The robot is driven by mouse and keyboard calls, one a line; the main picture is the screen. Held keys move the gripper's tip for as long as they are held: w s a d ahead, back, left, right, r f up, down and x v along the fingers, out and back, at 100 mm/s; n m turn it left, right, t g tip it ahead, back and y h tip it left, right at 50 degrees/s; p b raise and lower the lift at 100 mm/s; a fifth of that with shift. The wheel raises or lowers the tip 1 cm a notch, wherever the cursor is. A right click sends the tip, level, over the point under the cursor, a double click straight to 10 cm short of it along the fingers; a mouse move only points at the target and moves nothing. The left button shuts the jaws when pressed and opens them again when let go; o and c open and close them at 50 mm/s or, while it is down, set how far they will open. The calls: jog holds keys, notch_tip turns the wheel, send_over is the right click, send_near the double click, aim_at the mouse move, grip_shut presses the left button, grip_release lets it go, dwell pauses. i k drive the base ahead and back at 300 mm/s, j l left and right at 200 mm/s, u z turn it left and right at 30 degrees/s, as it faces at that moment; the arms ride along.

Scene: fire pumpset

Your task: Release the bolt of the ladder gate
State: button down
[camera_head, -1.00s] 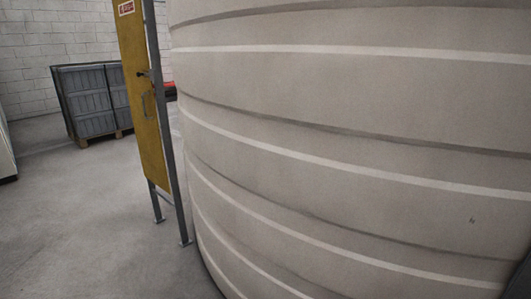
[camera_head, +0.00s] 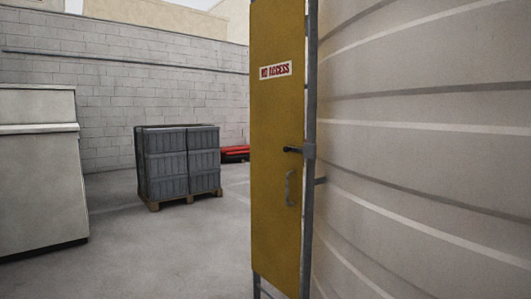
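The ladder gate (camera_head: 277,190) is a tall yellow panel with a "NO ACCESS" sign, right of centre in the head view. It stands against a grey metal post (camera_head: 309,170) beside the tank. The bolt (camera_head: 292,150) is a small dark horizontal piece at the gate's right edge, near the post. Its exact position in its catch is too small to tell. A grey pull handle (camera_head: 290,188) sits just below the bolt. The gate looks closed along the post. My gripper is not in view.
A large pale ribbed tank (camera_head: 430,180) fills the right side. Grey crates (camera_head: 180,160) stand on a wooden pallet (camera_head: 185,199) at the left. A pale cabinet (camera_head: 38,180) stands at the far left. Red items (camera_head: 235,154) lie by the block wall. The floor between is clear.

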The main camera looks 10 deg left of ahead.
aim_at(287, 148)
jog(key=i+j, duration=0.8)
jog(key=j, duration=0.2)
jog(key=k+j+u, duration=0.05)
